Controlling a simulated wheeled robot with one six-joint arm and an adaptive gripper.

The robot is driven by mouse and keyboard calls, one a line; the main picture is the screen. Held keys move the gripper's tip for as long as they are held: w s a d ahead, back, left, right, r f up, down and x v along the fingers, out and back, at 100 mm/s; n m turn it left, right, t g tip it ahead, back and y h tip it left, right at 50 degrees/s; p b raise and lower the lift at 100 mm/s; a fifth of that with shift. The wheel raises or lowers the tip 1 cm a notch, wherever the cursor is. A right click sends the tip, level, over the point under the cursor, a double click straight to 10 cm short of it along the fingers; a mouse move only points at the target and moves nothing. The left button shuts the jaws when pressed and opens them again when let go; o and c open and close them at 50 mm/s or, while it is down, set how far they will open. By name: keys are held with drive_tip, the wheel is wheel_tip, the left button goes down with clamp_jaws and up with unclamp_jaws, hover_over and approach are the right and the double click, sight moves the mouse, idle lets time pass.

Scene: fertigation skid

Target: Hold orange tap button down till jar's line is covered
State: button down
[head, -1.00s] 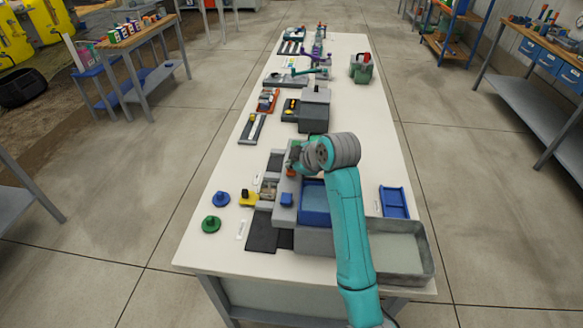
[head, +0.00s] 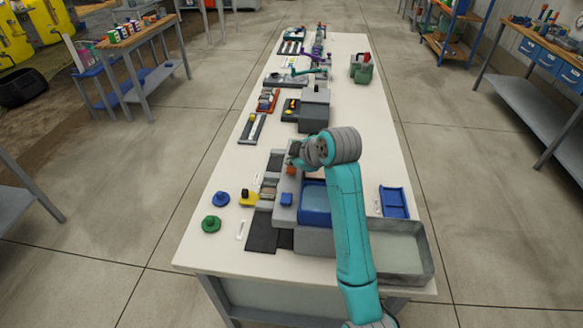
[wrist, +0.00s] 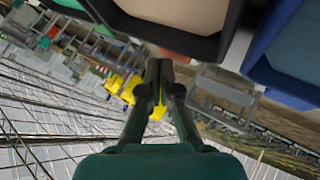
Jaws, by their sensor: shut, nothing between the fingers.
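The orange tap button (head: 291,170) sits on the grey dispenser at the middle of the bench; it also shows in the wrist view (wrist: 175,57) just past my fingertips. My gripper (head: 293,159) is shut and empty, close above the orange button; in the wrist view its fingertips (wrist: 158,64) are together. I cannot tell if the tips touch the button. A small pale container (head: 268,189), perhaps the jar, stands at the dispenser's left side. Its line and liquid level are too small to make out.
A blue button (head: 286,199) and a blue-rimmed tank (head: 314,217) are nearer on the dispenser. A blue knob (head: 221,198) and a green knob (head: 211,224) lie left. A grey basin (head: 398,277) and a blue tray (head: 394,202) are right.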

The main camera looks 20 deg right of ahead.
sight(292, 169)
drive_tip(key=shift+r, duration=0.35)
drive_tip(key=shift+r, duration=2.5)
